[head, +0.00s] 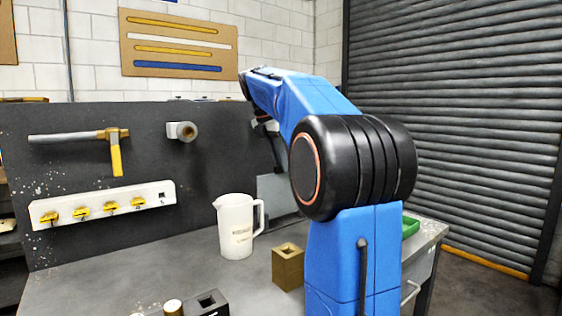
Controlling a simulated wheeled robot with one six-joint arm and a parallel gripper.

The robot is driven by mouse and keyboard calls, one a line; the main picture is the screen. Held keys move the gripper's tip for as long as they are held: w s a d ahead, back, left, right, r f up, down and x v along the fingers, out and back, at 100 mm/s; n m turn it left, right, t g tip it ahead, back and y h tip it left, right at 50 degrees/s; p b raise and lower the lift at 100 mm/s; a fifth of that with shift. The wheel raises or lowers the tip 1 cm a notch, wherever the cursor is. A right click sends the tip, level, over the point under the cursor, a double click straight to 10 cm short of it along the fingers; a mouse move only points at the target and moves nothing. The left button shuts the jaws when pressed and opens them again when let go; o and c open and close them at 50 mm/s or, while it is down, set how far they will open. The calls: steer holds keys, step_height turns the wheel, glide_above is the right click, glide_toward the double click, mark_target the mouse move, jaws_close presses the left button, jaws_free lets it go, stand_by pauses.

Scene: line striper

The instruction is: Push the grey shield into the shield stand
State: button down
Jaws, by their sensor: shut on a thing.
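A flat light-grey panel (274,192), which looks like the grey shield, shows upright behind my arm near the back of the bench. My arm covers its right part. My gripper (270,132) is a small dark shape below the far end of my arm, just above the panel. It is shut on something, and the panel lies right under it. The fingertips are too small and hidden to make out. I cannot pick out the shield stand for sure; the panel's lower edge and what it meets are partly hidden by my arm.
A white jug (236,228) stands left of the panel. A brown square-holed block (288,270) and a dark slotted block (207,305) are nearer. A green tray (410,227) is at right.

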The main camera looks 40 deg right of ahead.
steer(key=shift+f, duration=1)
stand_by(0.6)
steer(key=c, duration=1.4)
jaws_free()
steer(key=shift+o, duration=0.2)
steer(key=shift+v, duration=3.45)
